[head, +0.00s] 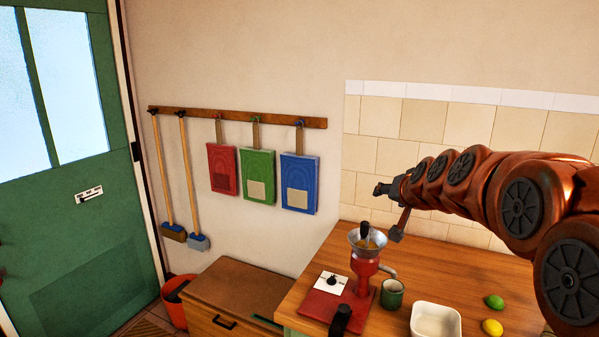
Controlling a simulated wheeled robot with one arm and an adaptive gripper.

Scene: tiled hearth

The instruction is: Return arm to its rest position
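My arm reaches in from the right edge over the wooden counter (470,268), stretched out toward the left. My gripper (389,211) is at its end, above and slightly right of the red hand grinder (365,270). Its two dark fingertips stand apart, one toward the left and one lower down, with nothing seen between them. The lower fingertip shows close to the grinder's metal hopper (354,244) in the picture; I cannot tell whether they touch. A dark-handled thing (365,231) stands in the hopper.
A green mug (392,294), a white dish (436,308), a lime (494,302) and a lemon (492,327) are on the counter. Bags (222,168) and brooms (162,180) hang from a wall rail (235,117). A low cabinet (240,285), an orange bin (176,312) and a green door (75,215) are left.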

